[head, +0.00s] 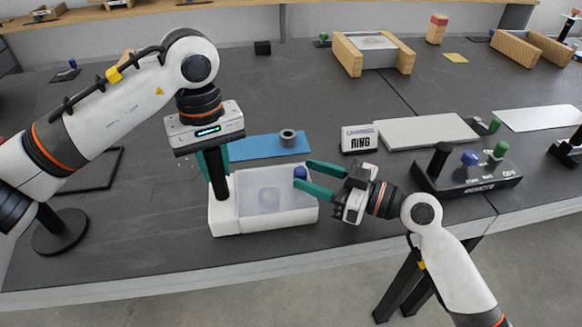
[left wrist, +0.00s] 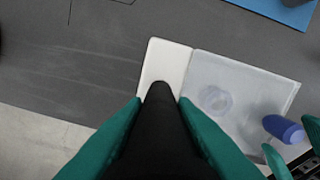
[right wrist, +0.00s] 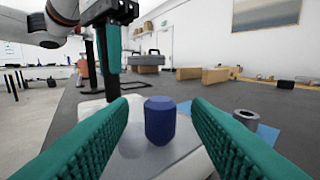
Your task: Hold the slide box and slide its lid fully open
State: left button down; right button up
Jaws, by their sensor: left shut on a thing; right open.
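The slide box (head: 262,222) is white with a translucent lid (head: 258,188) and stands at the front of the dark table. Through the lid a dim rounded shape shows inside. A black post (head: 219,178) rises from its left end, and a blue knob (head: 300,173) stands on the lid's right end. My left gripper (left wrist: 160,110) is shut on the black post from above. My right gripper (head: 306,178) is open, with its green fingers on either side of the blue knob, which also shows between them in the right wrist view (right wrist: 160,121).
A blue mat (head: 258,149) with a grey ring (head: 288,136) lies behind the box. A RING sign (head: 359,139), a pale panel (head: 425,132) and a black control box (head: 467,172) stand to the right. The table's front edge is close.

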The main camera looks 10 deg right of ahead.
aim_at(291, 180)
jog(key=x, duration=0.5)
